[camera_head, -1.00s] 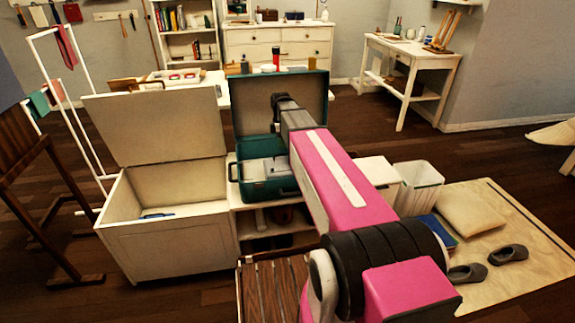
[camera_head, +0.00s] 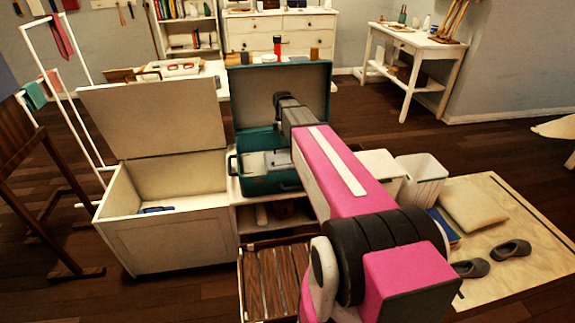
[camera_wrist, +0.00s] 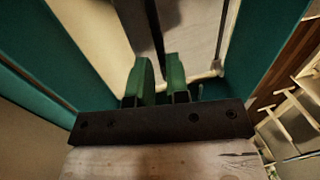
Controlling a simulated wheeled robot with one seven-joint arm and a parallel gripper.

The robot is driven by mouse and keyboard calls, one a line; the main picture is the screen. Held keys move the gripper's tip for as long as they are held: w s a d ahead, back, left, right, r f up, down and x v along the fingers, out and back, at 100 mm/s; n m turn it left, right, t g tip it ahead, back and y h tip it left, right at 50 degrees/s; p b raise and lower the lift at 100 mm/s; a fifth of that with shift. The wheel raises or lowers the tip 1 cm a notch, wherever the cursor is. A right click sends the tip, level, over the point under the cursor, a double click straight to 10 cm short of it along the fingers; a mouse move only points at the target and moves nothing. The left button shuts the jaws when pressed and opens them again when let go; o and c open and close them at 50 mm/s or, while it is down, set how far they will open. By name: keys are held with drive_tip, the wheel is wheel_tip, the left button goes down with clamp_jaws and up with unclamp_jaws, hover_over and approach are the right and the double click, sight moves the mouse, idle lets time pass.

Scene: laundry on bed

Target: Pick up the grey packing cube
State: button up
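The open teal suitcase (camera_head: 275,183) stands on a low white shelf unit. Pale grey items (camera_head: 262,163) lie inside it. One is likely the grey packing cube, but its outline is partly hidden. My arm reaches over the suitcase from the front right, and the fingertips are hidden in the head view. In the wrist view my gripper (camera_wrist: 160,78) has two green fingers with a narrow gap between them. Nothing is clearly held there. A light grey surface (camera_wrist: 192,28) and a dark strip lie just beyond the fingers, between teal suitcase walls.
The raised suitcase lid (camera_head: 300,88) stands behind my arm. A white chest (camera_head: 165,232) with its lid up is close on the left. A white bin (camera_head: 422,180) stands on the right. A slatted wooden crate (camera_head: 275,283) is in front.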

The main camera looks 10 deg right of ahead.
sight(287, 161)
drive_tip(key=shift+s+d+f, duration=0.1)
drive_tip(key=shift+s+f, duration=0.15)
drive_tip(key=shift+f, duration=0.7)
drive_tip(key=shift+s+f, duration=0.2)
drive_tip(key=shift+f, duration=0.75)
clamp_jaws()
